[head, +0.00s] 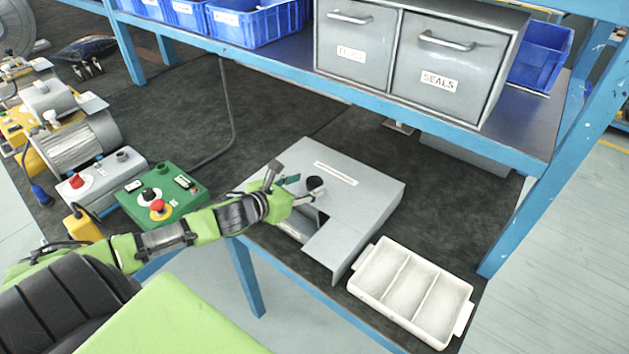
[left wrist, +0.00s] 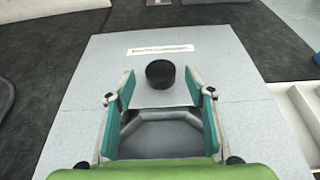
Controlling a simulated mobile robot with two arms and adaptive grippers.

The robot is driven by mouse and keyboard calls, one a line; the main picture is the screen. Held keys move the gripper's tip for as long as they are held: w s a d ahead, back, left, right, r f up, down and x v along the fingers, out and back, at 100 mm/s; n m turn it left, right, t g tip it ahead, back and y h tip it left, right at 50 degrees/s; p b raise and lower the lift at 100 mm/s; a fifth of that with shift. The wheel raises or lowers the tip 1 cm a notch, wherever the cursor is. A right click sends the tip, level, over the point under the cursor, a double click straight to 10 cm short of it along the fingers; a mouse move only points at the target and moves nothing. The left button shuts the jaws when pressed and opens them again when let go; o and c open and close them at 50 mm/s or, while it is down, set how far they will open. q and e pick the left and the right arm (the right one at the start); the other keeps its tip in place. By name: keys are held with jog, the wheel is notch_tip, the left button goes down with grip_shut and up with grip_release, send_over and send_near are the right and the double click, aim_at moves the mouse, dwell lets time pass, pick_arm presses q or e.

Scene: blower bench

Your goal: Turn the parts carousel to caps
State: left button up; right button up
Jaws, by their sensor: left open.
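The parts carousel is a grey metal housing (head: 360,190) on the dark bench mat, with a white label strip on top and a cut-out at its front. Its black knob (head: 315,184) stands on the top face; it also shows in the left wrist view (left wrist: 160,73). My left gripper (head: 295,187) is open over the housing, close to the knob. In the left wrist view its teal-padded fingers (left wrist: 160,105) are spread wide, with the knob just beyond the gap between their tips. An opening in front of the knob shows an empty grey tray (left wrist: 160,135). The label's wording is unreadable. My right gripper is out of view.
A white three-compartment tray (head: 410,291) stands right of the housing. A green control box (head: 160,196) with a red button and a grey box (head: 100,177) sit to the left. Drawers (head: 445,60) marked SEALS stand on the blue-framed shelf above. The mat behind the housing is mostly clear.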

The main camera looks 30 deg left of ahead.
aim_at(313, 182)
pick_arm(q)
jog(key=shift+x, duration=2.25)
jog(key=shift+d, duration=0.1)
grip_shut()
jog(key=shift+d, duration=0.1)
